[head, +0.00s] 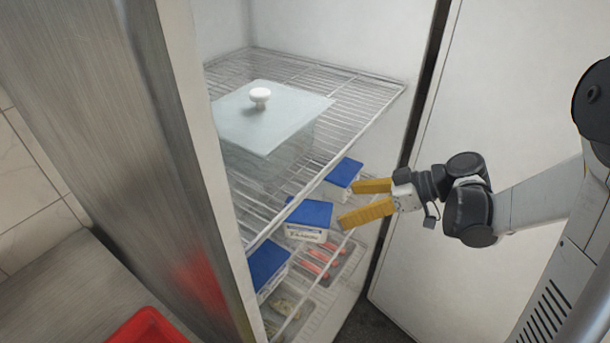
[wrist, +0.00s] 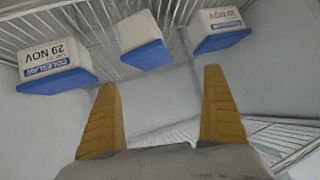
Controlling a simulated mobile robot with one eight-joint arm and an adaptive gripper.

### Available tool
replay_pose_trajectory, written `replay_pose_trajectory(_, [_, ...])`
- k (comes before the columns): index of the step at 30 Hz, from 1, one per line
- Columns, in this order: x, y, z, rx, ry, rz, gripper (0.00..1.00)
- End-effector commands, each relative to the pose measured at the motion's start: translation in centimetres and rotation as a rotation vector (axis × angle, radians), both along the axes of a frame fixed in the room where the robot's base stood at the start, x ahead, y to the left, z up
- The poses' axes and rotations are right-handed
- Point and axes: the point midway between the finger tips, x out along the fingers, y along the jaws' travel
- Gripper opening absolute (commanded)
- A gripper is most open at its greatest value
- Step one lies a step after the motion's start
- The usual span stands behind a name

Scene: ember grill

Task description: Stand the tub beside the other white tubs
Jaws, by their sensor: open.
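Several white tubs with blue lids are in the open fridge, below the upper wire shelf: a back tub (head: 345,172), a middle tub (head: 308,218) and a front tub (head: 268,265), partly hidden by the fridge edge. In the wrist view they appear upside down: a left tub (wrist: 52,55) labelled COLESLAW 29 NOV, a plain-faced tub (wrist: 142,42) and a right labelled tub (wrist: 218,27). My gripper (head: 348,204) is open and empty at the fridge opening, its yellow fingers close to the back and middle tubs. The wrist view shows bare space between the fingers (wrist: 160,82).
A large clear container (head: 275,118) with a white-knobbed lid stands on the upper wire shelf (head: 370,88). Below the tubs are a tray of red sausages (head: 322,262) and a tray of pale food (head: 287,318). The fridge door (head: 480,110) stands open at right.

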Motion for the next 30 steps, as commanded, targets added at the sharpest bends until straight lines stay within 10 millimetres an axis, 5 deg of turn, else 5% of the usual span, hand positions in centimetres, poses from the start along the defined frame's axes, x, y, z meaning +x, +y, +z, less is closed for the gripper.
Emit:
replay_pose_trajectory(9, [-6.0,0.0,3.1,-0.267,0.318,-0.477,0.97])
replay_pose_trajectory(18, [-11.9,-3.5,5.3,-0.361,0.305,-0.932,0.97])
replay_pose_trajectory(30, [-13.7,-5.2,6.3,-0.333,0.236,-1.104,0.97])
